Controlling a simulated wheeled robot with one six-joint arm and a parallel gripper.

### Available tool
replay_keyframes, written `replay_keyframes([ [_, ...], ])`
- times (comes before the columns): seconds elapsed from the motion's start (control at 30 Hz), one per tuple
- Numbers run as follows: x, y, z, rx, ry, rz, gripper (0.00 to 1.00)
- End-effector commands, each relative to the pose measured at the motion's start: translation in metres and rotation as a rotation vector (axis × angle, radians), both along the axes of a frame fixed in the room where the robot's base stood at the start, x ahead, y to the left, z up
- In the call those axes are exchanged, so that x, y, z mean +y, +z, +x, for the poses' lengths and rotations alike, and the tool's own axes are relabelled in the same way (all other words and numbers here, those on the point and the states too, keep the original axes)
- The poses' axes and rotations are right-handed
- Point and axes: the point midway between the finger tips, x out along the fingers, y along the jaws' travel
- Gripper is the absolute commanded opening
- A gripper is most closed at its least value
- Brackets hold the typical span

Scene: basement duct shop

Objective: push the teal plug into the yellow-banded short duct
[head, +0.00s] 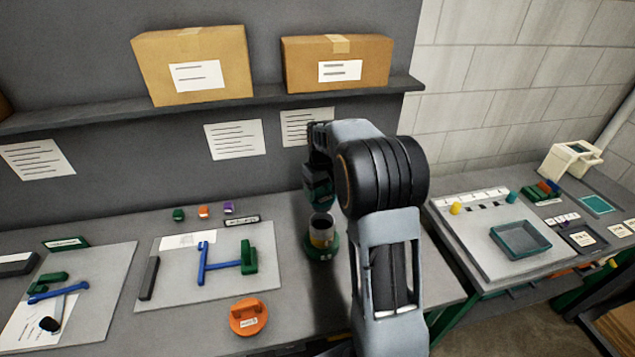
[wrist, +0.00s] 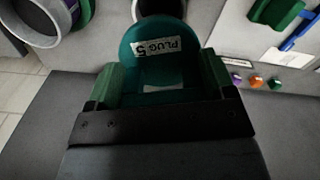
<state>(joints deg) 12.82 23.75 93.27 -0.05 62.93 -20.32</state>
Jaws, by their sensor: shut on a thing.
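The teal plug (wrist: 160,62), with a white label reading PLUG 5, sits between the green fingers of my gripper (wrist: 157,88) in the wrist view. My gripper is shut on it. In the head view my gripper (head: 319,188) hangs above the yellow-banded short duct (head: 322,233), which stands upright on a green base (head: 321,253). In the wrist view a dark duct opening with a pale rim (wrist: 160,7) shows partly just beyond the plug. The plug hides part of it, and I cannot tell whether they touch.
An orange plug (head: 248,317) lies on the bench left of the duct. A grey board (head: 208,270) holds blue and green parts. A purple-banded duct (wrist: 45,20) shows at the wrist view's upper left. A teal tray (head: 521,240) sits on the right bench.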

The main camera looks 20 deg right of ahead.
Motion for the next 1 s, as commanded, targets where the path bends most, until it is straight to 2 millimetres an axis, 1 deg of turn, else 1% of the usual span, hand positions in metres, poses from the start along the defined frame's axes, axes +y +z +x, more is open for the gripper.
replay_keyframes([
  [0.27, -0.003, -0.017, -0.001, 0.0, -0.006, 0.0, 0.47],
  [0.63, -0.002, -0.049, 0.0, 0.0, -0.003, 0.0, 0.47],
  [0.77, 0.0, -0.054, 0.0, 0.0, -0.002, 0.0, 0.47],
  [1.0, 0.0, -0.053, 0.0, 0.0, -0.002, 0.0, 0.47],
])
